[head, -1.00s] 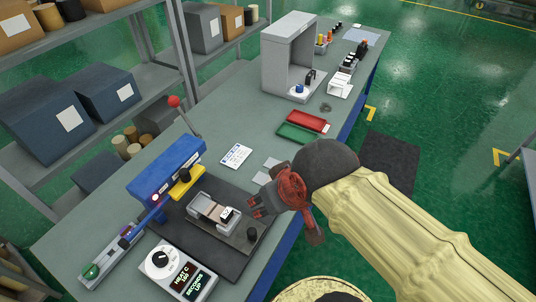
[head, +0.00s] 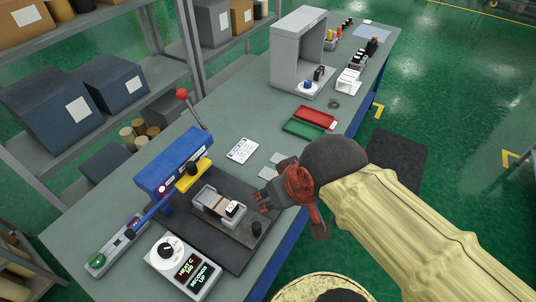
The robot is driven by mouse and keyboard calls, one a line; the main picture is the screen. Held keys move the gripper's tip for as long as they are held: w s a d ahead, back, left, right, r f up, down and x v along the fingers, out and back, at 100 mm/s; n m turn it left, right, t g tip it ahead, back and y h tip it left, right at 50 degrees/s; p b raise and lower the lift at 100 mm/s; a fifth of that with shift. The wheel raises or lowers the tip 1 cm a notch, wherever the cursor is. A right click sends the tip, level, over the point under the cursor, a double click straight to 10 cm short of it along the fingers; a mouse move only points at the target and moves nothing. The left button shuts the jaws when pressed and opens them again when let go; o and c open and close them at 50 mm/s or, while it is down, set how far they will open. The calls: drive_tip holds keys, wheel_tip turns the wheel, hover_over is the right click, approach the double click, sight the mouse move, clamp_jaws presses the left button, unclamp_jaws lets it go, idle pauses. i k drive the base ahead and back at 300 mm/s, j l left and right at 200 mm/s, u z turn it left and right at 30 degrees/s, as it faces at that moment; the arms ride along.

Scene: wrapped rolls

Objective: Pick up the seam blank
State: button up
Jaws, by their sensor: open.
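A small pale grey holder (head: 207,197) sits on the dark plate in front of the blue press. A brownish-beige strip (head: 218,204), which looks like the seam blank, lies in it. A small white-and-black piece (head: 233,208) is at the holder's right end. My gripper (head: 263,200), dark with red parts, is open just right of the holder, above the bench's right side. Its fingers point left toward the holder and do not touch the strip. No object shows between them.
The blue press (head: 172,165) with its red-knobbed lever (head: 182,94) stands behind and left of the holder. A heat controller (head: 183,266) is in front. Red (head: 315,116) and green (head: 303,129) trays and a grey hood (head: 297,50) are farther back.

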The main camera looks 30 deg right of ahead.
sight(224, 207)
drive_tip(key=i+l, duration=0.15)
drive_tip(key=l, duration=0.25)
drive_tip(key=i+l, duration=0.15)
drive_tip(key=l, duration=0.2)
drive_tip(key=i+l, duration=0.15)
drive_tip(key=l, duration=0.25)
drive_tip(key=l+u, duration=0.1)
drive_tip(key=u, duration=0.35)
drive_tip(key=l+u, duration=0.1)
drive_tip(key=u, duration=0.35)
drive_tip(key=l+u, duration=0.15)
drive_tip(key=u, duration=0.3)
drive_tip(key=l+u, duration=0.15)
drive_tip(key=u, duration=0.3)
drive_tip(key=i, duration=0.05)
